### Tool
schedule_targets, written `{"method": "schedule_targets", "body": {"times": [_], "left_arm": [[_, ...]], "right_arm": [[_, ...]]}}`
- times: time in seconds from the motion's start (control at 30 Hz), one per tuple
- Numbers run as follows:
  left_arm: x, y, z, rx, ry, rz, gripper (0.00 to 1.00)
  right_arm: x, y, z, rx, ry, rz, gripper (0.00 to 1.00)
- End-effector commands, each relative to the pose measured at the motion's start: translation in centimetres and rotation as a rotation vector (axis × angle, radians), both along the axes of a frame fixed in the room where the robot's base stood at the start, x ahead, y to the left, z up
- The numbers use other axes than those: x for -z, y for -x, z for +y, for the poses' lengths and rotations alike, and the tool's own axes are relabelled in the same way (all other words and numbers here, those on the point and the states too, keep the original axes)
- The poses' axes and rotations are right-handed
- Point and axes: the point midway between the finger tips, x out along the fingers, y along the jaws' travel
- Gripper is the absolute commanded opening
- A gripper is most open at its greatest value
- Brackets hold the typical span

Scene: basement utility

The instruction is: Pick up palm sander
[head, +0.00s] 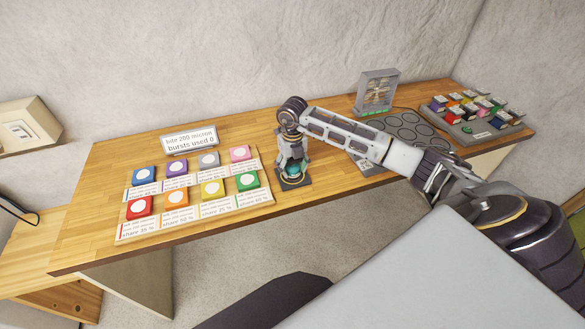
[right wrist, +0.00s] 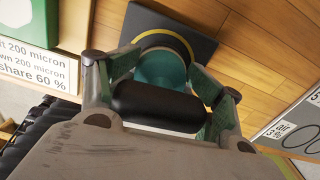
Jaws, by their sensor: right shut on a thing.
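The palm sander (head: 293,170) has a teal body and stands at the dark square pad on the wooden table, mostly covered by my gripper in the head view. In the right wrist view, the teal body of the sander (right wrist: 160,68) shows between the fingers, with a black rounded part in front of it. My right gripper (head: 292,160) points down over the sander and is shut on it, with a finger on each side in the right wrist view (right wrist: 158,82). I cannot tell whether the sander touches the pad. My left gripper is out of view.
A board of several coloured, labelled blocks (head: 265,196) lies just left of the pad. A small sign (head: 190,139) stands behind it. A grey plate with circles (head: 405,131), a framed box (head: 376,91) and a tray of coloured blocks (head: 512,127) are to the right.

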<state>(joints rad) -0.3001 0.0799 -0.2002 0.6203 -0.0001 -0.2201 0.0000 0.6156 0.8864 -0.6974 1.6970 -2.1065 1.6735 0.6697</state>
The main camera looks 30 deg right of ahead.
Motion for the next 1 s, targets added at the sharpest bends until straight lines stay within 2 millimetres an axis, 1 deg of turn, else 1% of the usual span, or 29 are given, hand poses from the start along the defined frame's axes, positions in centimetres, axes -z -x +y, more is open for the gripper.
{"method": "schedule_targets", "body": {"times": [0.27, 0.6, 0.7, 0.8, 1.0], "left_arm": [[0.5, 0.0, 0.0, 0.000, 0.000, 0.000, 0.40], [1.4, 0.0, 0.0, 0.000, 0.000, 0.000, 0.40], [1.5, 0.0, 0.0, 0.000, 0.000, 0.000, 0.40], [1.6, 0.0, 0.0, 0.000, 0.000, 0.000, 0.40], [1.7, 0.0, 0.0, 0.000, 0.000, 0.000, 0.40]], "right_arm": [[-2.4, -0.1, 0.0, -0.001, 0.000, -0.005, 0.24], [-7.2, -0.2, 0.0, 0.000, 0.000, -0.006, 0.24], [-8.3, -0.1, 0.0, 0.000, -0.002, -0.005, 0.24], [-9.1, -0.1, 0.0, 0.001, -0.001, -0.005, 0.24], [-9.8, -0.1, 0.0, 0.001, -0.002, -0.003, 0.24]]}}
